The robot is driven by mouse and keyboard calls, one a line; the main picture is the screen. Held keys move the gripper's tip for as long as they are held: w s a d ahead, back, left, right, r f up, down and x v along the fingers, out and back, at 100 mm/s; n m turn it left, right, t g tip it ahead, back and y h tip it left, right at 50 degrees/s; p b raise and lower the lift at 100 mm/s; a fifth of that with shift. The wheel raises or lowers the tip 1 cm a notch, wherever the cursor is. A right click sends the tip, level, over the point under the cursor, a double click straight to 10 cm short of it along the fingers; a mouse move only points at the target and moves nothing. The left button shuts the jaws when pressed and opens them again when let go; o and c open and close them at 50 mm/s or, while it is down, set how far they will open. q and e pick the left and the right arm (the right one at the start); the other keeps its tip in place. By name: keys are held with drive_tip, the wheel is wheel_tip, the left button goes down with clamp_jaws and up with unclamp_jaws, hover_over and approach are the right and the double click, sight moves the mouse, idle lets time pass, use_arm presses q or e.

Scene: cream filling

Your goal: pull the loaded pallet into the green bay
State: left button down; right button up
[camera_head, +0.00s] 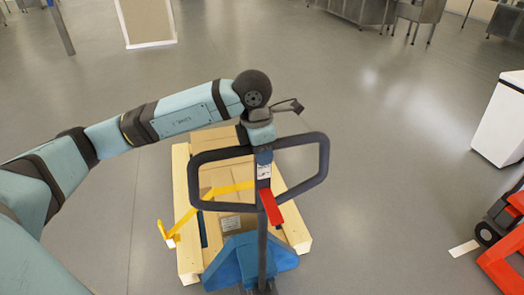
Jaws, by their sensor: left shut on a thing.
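The loaded pallet (188,225) is light wood and carries brown cardboard boxes (218,180). A blue pallet jack (235,262) stands at its near end, with its dark loop handle (322,165) raised in front of the boxes. A red lever (271,207) sits on the handle's stem. My left gripper (260,140) is at the top middle of the handle and shut on it; its fingers are mostly hidden. The arm comes in from the left, above the pallet. My right gripper is out of view. No green bay shows.
A yellow bar (185,222) crosses the load and ends at its left side. An orange-red wheeled machine (502,250) stands at the lower right, with a white box-shaped unit (502,120) behind it. Metal tables (365,10) stand at the back. Grey floor is open around the pallet.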

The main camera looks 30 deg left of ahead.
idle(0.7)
use_arm(q)
drive_tip(key=c, duration=1.6)
unclamp_jaws()
clamp_jaws()
